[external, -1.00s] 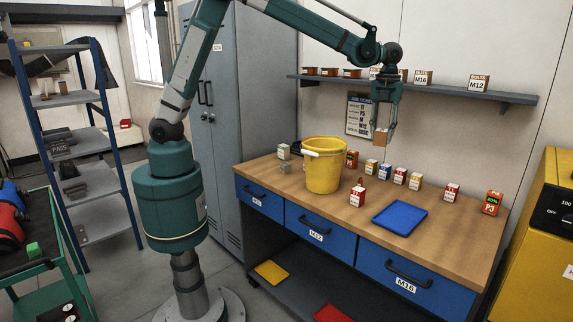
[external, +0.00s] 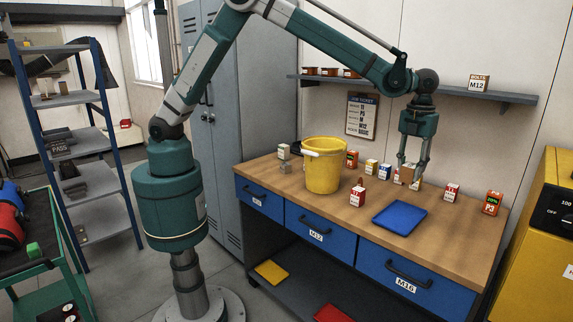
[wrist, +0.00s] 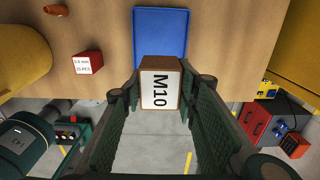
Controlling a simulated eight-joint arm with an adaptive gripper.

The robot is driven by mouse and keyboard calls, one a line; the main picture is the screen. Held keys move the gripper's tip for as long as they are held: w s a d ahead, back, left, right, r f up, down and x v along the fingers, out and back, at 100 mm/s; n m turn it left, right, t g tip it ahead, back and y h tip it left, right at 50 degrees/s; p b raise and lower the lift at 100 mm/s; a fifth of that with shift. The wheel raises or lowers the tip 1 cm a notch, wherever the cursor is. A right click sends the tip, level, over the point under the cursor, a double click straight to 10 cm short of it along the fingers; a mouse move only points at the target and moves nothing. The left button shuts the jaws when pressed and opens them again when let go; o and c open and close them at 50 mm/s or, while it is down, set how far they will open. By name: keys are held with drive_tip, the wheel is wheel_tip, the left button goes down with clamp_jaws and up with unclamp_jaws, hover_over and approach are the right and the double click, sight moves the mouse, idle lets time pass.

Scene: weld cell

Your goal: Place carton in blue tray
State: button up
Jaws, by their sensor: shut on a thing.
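My gripper (external: 412,172) is shut on a small brown carton (external: 405,174). In the wrist view the carton (wrist: 161,86) sits between the two green fingers, with a white label reading M10 facing the camera. The blue tray (external: 400,218) lies flat and empty on the wooden bench, nearer the front edge than my gripper. In the wrist view the tray (wrist: 160,30) shows just beyond the carton, whose top overlaps its near edge in the picture. The carton appears held above the bench; its exact height is hard to tell.
A yellow bucket (external: 323,170) stands left on the bench (external: 270,172). A red-and-white box (external: 357,196) stands between bucket and tray. Several small boxes line the back, including a red-and-white one (external: 451,192) and an orange-and-black one (external: 490,203). A shelf (external: 510,97) runs above.

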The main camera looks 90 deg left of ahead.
hover_over(401, 218)
wheel_tip(401, 218, down, 5)
drive_tip(key=shift+s+a+f, duration=0.1)
drive_tip(key=shift+a+f, duration=0.05)
drive_tip(key=shift+f, duration=3.15)
drive_tip(key=shift+f+p, duration=0.35)
drive_tip(key=shift+f, duration=1.5)
drive_tip(key=shift+f, duration=0.15)
drive_tip(key=o, duration=1.3)
drive_tip(key=shift+c, duration=0.2)
